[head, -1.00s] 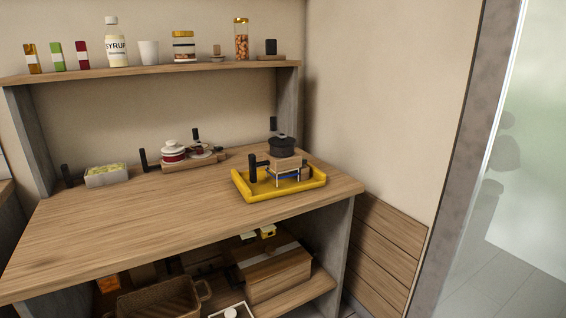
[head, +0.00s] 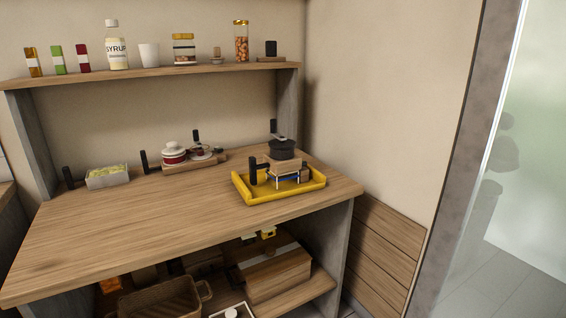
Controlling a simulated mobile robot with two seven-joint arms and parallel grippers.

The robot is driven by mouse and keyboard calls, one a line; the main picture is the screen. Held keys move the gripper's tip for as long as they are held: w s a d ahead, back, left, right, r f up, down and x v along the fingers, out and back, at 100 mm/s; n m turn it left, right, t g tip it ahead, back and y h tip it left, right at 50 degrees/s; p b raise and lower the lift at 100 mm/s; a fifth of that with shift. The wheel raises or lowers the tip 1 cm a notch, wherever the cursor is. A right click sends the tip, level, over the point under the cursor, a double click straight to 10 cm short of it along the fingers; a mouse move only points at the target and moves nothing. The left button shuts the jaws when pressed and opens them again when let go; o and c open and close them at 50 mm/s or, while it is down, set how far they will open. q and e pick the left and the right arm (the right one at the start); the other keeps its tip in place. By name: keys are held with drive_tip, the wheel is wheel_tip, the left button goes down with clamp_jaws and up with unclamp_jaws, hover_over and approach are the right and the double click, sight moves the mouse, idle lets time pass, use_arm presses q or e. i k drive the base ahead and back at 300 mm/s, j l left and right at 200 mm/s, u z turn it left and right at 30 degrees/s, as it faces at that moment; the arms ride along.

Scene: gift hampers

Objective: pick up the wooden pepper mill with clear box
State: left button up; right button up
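I cannot make out a wooden pepper mill with a clear box for certain. A small brownish wooden piece (head: 217,53) stands on the wall shelf between two jars, too small to identify. On the table's right side, a yellow tray (head: 250,197) holds a wooden block-like piece (head: 284,165) with a dark round pot (head: 282,149) on top, a black upright piece (head: 253,171) and a blue-edged item under it. Neither of my grippers is in view.
The wooden table (head: 130,225) is clear at its middle and front. A white box (head: 108,178) and a red-and-white lidded pot (head: 174,154) stand at its back. The wall shelf (head: 130,72) holds a syrup bottle (head: 117,50). Below are a basket (head: 160,300) and wooden box (head: 280,275).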

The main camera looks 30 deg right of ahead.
sight(284, 169)
drive_tip(key=i+l, duration=0.15)
drive_tip(key=i, duration=0.15)
drive_tip(key=i+l, duration=0.15)
drive_tip(key=i, duration=0.15)
drive_tip(key=i+l+z, duration=0.15)
drive_tip(key=i+z, duration=0.55)
drive_tip(key=z, duration=0.2)
